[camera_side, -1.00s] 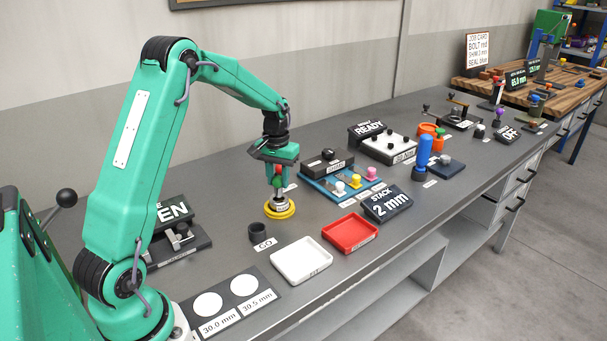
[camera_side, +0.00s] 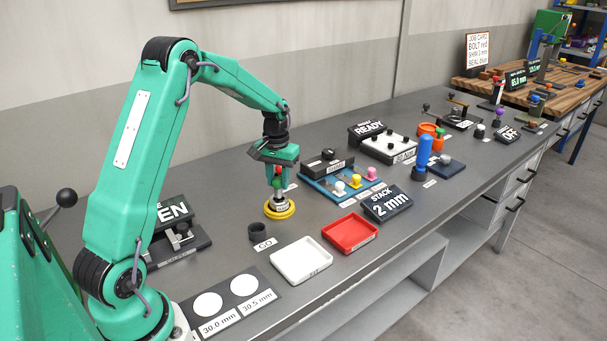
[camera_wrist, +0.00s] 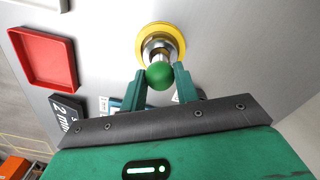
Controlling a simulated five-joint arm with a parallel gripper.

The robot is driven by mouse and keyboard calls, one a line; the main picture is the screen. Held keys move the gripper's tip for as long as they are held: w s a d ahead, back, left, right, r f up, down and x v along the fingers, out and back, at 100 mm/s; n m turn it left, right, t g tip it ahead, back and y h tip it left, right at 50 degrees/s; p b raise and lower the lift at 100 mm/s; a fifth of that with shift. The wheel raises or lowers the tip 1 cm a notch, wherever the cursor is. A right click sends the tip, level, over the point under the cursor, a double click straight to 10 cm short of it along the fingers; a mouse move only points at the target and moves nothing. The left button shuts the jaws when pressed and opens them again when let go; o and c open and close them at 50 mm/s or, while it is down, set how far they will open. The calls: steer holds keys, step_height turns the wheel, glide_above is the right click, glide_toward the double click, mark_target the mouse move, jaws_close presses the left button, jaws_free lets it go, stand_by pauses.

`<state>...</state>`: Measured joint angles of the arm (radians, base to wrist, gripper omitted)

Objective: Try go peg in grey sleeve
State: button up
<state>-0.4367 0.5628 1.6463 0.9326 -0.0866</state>
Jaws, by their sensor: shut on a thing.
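My gripper (camera_side: 278,187) is shut on the go peg, which has a round green knob (camera_wrist: 159,75). The knob sits between the two fingertips in the wrist view (camera_wrist: 160,83). Below it, the grey metal sleeve (camera_wrist: 151,46) stands on the bench with a yellow ring (camera_side: 280,212) around its base. The peg's shaft runs from the knob toward the sleeve's mouth. Fingers and knob hide part of the join, so I cannot tell how deep the peg's end is.
A black holder (camera_side: 258,232) marked GO stands empty-looking nearer the front. A white tray (camera_side: 301,262) and a red tray (camera_side: 350,233) lie to its right. A blue rack (camera_side: 342,186) with coloured knobs and a "STACK 2 mm" sign (camera_side: 388,204) stand right of the sleeve.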

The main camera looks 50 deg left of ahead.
mark_target(278, 188)
steer(key=shift+f, duration=2)
stand_by(4.8)
steer(key=shift+r, duration=0.3)
steer(key=shift+r, duration=0.35)
steer(key=shift+r, duration=0.35)
steer(key=shift+r, duration=0.35)
